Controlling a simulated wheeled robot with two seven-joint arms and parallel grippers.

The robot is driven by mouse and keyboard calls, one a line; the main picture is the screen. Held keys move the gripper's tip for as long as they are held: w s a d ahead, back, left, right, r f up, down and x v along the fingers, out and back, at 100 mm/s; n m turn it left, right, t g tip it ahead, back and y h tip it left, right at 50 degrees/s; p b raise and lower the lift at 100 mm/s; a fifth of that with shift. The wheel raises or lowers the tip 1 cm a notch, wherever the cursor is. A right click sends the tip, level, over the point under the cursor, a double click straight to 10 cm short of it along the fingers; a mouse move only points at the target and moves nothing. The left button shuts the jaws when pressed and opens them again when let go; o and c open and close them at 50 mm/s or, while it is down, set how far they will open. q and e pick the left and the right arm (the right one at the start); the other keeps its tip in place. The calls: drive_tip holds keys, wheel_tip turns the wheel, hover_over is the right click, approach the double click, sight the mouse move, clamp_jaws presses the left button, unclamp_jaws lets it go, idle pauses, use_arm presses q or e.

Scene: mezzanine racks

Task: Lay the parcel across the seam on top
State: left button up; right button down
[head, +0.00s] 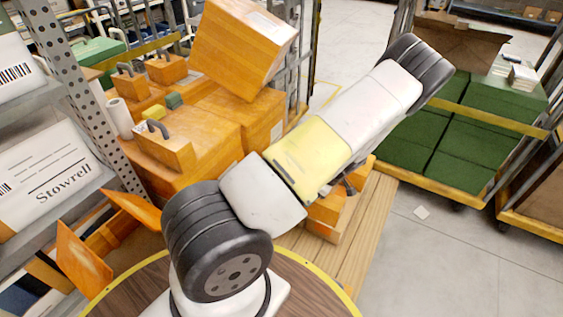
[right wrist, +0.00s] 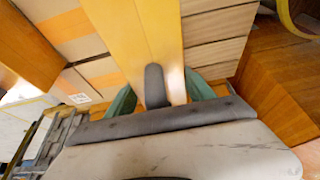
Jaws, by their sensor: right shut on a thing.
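The parcel is an orange box with a dark grey handle, partly hidden under my arm in the head view (head: 325,213). In the right wrist view its orange top (right wrist: 135,35) fills the upper middle. My right gripper (right wrist: 158,98) has its green fingers either side of the grey handle and is shut on it. In the head view the gripper (head: 347,185) is mostly hidden behind the arm. The stack of large orange boxes (head: 215,135) stands left of the parcel, with a line between neighbouring boxes on top. My left gripper is not in view.
A large tilted orange box (head: 243,45) stands on the stack, with small handled boxes (head: 165,148) and a white roll (head: 119,117) nearby. A shelf rack (head: 75,95) is at left. A cart with green boxes (head: 435,160) is at right.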

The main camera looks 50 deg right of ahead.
drive_tip(key=w+d+f, duration=0.2)
drive_tip(key=d+f, duration=0.2)
drive_tip(key=d, duration=0.6)
drive_tip(key=shift+w+f, duration=0.2)
drive_tip(key=shift+w, duration=0.1)
drive_tip(key=shift+f, duration=0.4)
drive_tip(key=shift+c, duration=1.9)
unclamp_jaws()
drive_tip(key=shift+a, duration=0.1)
